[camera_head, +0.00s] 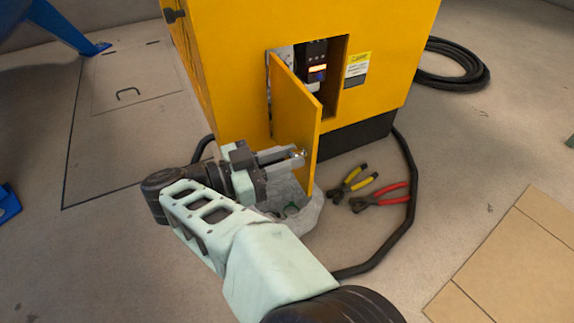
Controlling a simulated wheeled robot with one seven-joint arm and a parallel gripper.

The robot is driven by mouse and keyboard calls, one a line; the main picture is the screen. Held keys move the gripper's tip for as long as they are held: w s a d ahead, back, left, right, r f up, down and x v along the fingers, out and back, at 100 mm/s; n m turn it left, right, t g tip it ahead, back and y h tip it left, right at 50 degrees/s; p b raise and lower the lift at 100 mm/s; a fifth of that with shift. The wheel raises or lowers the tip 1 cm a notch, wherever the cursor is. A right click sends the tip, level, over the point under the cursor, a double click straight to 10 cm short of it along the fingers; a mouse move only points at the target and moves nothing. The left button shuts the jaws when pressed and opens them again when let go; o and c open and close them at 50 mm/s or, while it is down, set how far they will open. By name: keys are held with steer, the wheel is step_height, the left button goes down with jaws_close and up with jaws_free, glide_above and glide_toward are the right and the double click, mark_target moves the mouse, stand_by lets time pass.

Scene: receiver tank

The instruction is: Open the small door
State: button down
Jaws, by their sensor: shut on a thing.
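The small door (293,112) is a yellow panel hinged at its left edge on the yellow cabinet (232,62). It stands swung outward, well away from its opening (333,97). Inside the opening a dark device with a lit orange display (317,70) shows. My gripper (301,156) is at the lower free edge of the door, shut on a small part there, seemingly the door's handle or latch. The fingers partly hide that part, so its exact shape is unclear.
Yellow-handled pliers (352,186) and red-handled pliers (381,197) lie on the floor below. Cardboard (520,262) lies at right.

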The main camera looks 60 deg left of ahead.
steer(key=shift+s+a+f+m+h+b, duration=0.1)
steer(key=shift+s+f+m+h+b, duration=0.05)
steer(key=shift+s+m+h+b, duration=0.3)
steer(key=c, duration=1.3)
jaws_free()
steer(key=shift+r, duration=0.25)
steer(key=p, duration=0.8)
glide_toward(309, 108)
steer(key=w, duration=0.2)
steer(key=w+d, duration=0.1)
steer(key=w, duration=0.2)
steer(key=shift+a+n, duration=0.1)
steer(key=shift+n, duration=0.15)
